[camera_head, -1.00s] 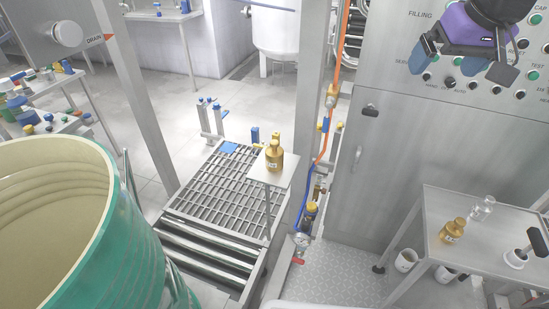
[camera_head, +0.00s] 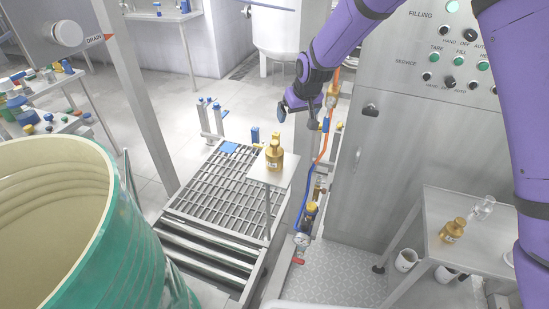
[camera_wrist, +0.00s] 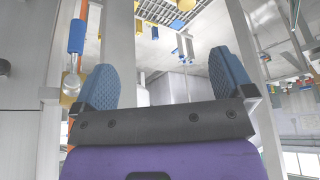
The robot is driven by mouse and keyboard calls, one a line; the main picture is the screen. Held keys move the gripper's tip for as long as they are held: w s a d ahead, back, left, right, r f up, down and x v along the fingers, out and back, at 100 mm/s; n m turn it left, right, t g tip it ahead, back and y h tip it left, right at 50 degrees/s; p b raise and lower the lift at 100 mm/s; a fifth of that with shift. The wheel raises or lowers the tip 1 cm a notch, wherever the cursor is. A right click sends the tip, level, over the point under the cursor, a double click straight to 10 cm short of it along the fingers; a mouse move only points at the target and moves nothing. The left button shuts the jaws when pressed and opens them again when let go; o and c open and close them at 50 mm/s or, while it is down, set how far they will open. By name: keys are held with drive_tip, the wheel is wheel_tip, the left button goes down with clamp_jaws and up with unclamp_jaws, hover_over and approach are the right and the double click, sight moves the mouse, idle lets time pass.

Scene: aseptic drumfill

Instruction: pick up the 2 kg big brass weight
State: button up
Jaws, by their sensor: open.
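A brass weight (camera_head: 275,157) with a knob top stands upright on a small square stand (camera_head: 256,174) near the middle of the head view. I cannot read the marks on either. My gripper (camera_head: 298,108) is above and slightly right of the middle weight in the picture, apart from it. In the wrist view my gripper (camera_wrist: 165,82) has its two blue fingers wide apart, with nothing between them. No weight can be made out for certain there.
A large green drum (camera_head: 85,240) fills the lower left. A steel post and an orange hose (camera_head: 322,145) with valves stand right of the small stand. The filling cabinet (camera_head: 400,140) is behind my arm. A clear bottle (camera_head: 484,208) lies by the table weight.

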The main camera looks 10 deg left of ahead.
approach(275, 142)
wheel_tip(275, 142, down, 2)
drive_tip(key=shift+n, duration=0.4)
drive_tip(key=shift+x, duration=5.7)
drive_tip(key=shift+w+a+r, duration=0.1)
drive_tip(key=shift+a, duration=0.05)
clamp_jaws()
drive_tip(key=shift+w+r, duration=0.1)
drive_tip(key=shift+r, duration=0.1)
